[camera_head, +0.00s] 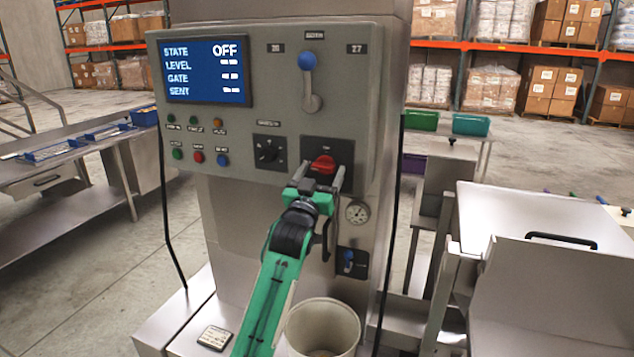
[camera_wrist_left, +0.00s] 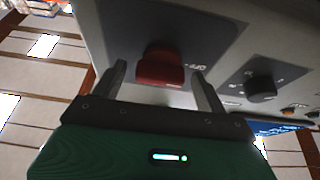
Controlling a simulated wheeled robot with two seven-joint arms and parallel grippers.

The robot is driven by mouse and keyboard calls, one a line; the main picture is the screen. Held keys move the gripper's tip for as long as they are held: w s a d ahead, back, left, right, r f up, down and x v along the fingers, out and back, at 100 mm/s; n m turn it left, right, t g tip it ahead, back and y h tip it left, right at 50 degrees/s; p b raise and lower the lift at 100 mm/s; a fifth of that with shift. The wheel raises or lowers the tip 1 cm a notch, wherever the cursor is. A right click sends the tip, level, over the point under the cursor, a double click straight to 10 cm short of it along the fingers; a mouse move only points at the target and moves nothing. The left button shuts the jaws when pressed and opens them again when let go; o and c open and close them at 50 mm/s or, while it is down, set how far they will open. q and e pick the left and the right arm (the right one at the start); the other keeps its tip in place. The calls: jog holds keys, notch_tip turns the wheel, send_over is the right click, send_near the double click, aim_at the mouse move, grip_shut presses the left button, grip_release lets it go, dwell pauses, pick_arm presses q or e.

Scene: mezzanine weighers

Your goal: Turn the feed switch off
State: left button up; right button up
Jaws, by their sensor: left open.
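The red rotary switch (camera_head: 323,165) sits on a dark plate at the lower right of the grey control panel (camera_head: 264,110). My left gripper (camera_head: 321,182) is open right in front of it, with its fingers pointing at the panel. In the left wrist view the red knob (camera_wrist_left: 160,68) stands between the two fingers of the gripper (camera_wrist_left: 160,85), with a gap on each side. Lettering beside the knob is too small to read surely. The blue screen (camera_head: 206,68) reads STATE OFF. My right gripper is not seen.
A blue-knobbed lever (camera_head: 308,75) is above the switch, and a black selector (camera_head: 268,150) is to its left. A gauge (camera_head: 357,211) and a small blue switch (camera_head: 348,262) are below.

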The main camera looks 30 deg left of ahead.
pick_arm(q)
jog(key=b+v, duration=0.3)
jog(key=v, duration=1)
jog(key=shift+s+f+b, duration=0.2)
jog(key=shift+s+b, duration=0.1)
jog(key=shift+b, duration=0.05)
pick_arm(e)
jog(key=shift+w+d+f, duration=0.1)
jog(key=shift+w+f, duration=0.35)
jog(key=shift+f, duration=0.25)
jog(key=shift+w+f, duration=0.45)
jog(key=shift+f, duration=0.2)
